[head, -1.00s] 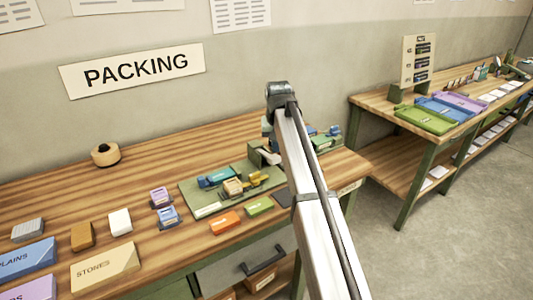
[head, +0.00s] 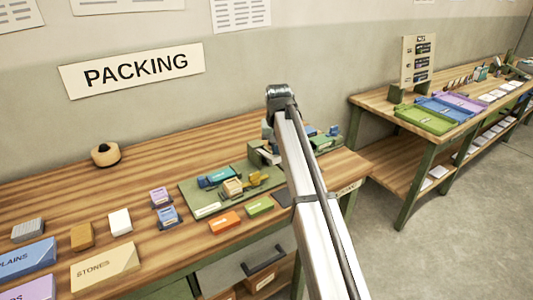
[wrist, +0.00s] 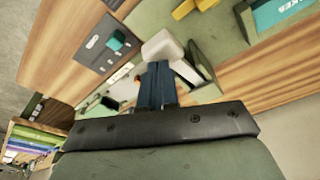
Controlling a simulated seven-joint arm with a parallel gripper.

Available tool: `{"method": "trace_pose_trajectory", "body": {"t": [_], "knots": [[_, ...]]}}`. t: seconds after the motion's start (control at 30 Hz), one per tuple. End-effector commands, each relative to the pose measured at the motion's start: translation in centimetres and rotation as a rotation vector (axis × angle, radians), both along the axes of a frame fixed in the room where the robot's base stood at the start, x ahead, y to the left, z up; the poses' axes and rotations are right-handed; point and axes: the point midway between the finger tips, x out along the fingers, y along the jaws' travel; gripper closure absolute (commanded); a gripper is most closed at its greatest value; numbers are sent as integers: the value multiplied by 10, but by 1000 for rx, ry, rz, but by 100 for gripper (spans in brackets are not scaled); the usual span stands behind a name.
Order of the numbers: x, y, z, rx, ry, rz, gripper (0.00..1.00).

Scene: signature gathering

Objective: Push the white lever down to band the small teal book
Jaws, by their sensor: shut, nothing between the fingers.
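In the wrist view my gripper (wrist: 158,85) is shut, its two blue fingers together with nothing between them. The rounded white lever end (wrist: 163,46) is right at the fingertips; I cannot tell whether they touch. A small teal block (wrist: 116,43) sits on a dark grey plate beside it. A larger teal book with lettering (wrist: 285,12) shows at the top right. In the head view a teal book (head: 216,177) lies on the green mat (head: 200,197). There my arm hides the gripper and most of the green banding device (head: 257,154).
Orange (head: 225,222) and green (head: 260,205) blocks lie in front of the mat. Purple and blue pieces, a white block (head: 120,222) and a twine roll (head: 105,154) are to the left. Another bench (head: 385,110) with trays stands right.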

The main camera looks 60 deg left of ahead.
Motion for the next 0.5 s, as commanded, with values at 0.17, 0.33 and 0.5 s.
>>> {"method": "trace_pose_trajectory", "body": {"t": [0.17, 0.33, 0.5], "knots": [[0, 0, -3, 0, 0, 0, 100], [0, 0, -6, 1, -1, 0, 100], [0, 0, -8, 1, -1, 0, 100]]}}
